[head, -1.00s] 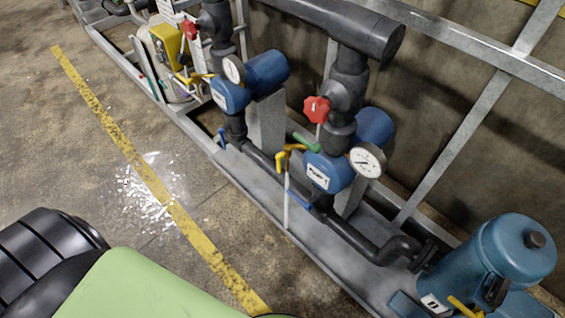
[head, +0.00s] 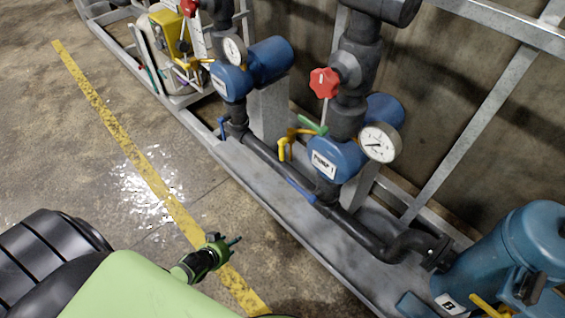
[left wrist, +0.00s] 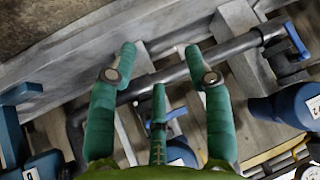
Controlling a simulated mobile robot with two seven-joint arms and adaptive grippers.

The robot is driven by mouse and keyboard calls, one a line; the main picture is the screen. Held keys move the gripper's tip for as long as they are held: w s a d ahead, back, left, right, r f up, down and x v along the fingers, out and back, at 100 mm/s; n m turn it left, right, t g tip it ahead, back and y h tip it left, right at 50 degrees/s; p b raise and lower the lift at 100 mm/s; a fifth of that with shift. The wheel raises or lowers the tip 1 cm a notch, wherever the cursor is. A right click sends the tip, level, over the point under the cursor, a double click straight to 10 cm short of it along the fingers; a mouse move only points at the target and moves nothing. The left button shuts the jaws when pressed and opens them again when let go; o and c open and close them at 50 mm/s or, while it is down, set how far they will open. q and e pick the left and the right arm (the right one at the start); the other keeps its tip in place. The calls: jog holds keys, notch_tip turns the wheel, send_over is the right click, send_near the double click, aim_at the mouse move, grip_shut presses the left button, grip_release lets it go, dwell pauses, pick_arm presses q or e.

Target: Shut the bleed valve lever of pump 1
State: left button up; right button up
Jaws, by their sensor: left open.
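Pump 1 (head: 338,155) is the blue pump with a white label and a round gauge, right of centre in the head view. A green lever (head: 312,126) sits on its left, close to an orange-yellow bent spout (head: 282,150). A blue lever (head: 300,190) lies along the black pipe below. No marking shows which lever is the bleed valve's. My left gripper (head: 232,242) is low over the floor, left of the pump and apart from it. In the left wrist view its green fingers (left wrist: 162,60) are spread and empty. My right gripper is out of view.
A red handwheel (head: 324,83) and vertical black pipe stand above pump 1. A second blue pump (head: 230,80) is farther left, and a blue tank (head: 535,250) is at the right. A metal frame edges the skid. Open floor with a yellow line lies at left.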

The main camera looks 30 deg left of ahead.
pick_arm(q)
jog(key=w+a+r+t+b, duration=0.2)
jog(key=w+r+t+b, duration=0.15)
jog(key=w, duration=0.45)
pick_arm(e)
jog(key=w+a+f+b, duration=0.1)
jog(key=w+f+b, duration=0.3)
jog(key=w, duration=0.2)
pick_arm(q)
jog(key=m+t+h+b, duration=0.3)
jog(key=t+h, duration=0.2)
jog(key=h, duration=0.2)
send_near(282, 151)
jog(key=x, duration=0.4)
jog(key=shift+r, duration=0.1)
jog(key=shift+b+x, duration=0.65)
jog(key=shift+x, duration=2.65)
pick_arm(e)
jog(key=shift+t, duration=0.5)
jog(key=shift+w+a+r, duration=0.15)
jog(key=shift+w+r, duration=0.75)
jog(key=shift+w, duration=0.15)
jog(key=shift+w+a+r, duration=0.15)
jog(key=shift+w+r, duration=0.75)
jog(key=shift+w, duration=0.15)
pick_arm(q)
grip_shut()
